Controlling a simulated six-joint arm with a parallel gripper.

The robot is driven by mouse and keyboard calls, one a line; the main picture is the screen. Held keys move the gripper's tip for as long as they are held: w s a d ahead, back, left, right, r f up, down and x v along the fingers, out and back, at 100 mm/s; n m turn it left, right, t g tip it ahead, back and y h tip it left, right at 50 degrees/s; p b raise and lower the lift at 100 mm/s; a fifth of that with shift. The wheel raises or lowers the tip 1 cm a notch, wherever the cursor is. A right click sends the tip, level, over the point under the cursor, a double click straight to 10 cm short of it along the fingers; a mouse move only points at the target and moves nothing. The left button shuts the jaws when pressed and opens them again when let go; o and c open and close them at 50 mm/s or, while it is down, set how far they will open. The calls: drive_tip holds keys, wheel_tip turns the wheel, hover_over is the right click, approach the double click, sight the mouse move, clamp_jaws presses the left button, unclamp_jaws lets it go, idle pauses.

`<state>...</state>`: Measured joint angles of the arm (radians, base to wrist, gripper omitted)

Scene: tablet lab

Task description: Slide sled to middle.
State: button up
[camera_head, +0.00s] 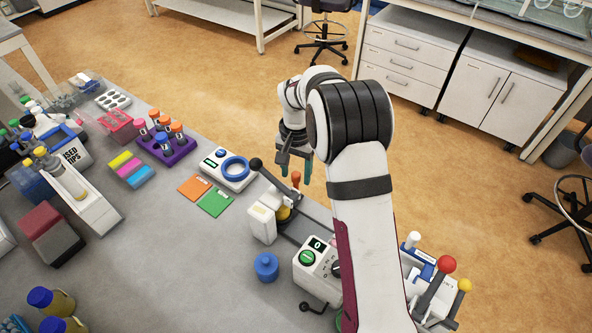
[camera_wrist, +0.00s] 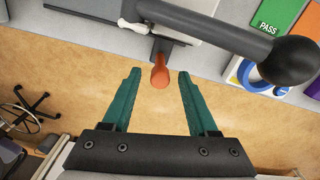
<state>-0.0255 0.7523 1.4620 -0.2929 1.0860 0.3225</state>
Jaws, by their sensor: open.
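An orange handle (camera_head: 296,178) sticks up at the far edge of the white machine (camera_head: 262,222) on the bench. It seems to be the handle of the sled, whose body I cannot make out clearly. My gripper (camera_head: 294,168) hangs above it, teal fingers pointing down. In the wrist view the same orange handle (camera_wrist: 160,74) shows in the gap between the spread fingertips of my gripper (camera_wrist: 160,80), with room on both sides. I see no contact. My arm hides part of the machine in the head view.
A dark lever with a black ball (camera_wrist: 292,60) crosses close beyond the fingers. A white scale with a blue ring (camera_head: 235,169), orange and green cards (camera_head: 214,203), a blue jar (camera_head: 266,266) and a control box with a green button (camera_head: 314,262) stand around.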

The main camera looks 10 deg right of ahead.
clamp_jaws()
idle(1.3)
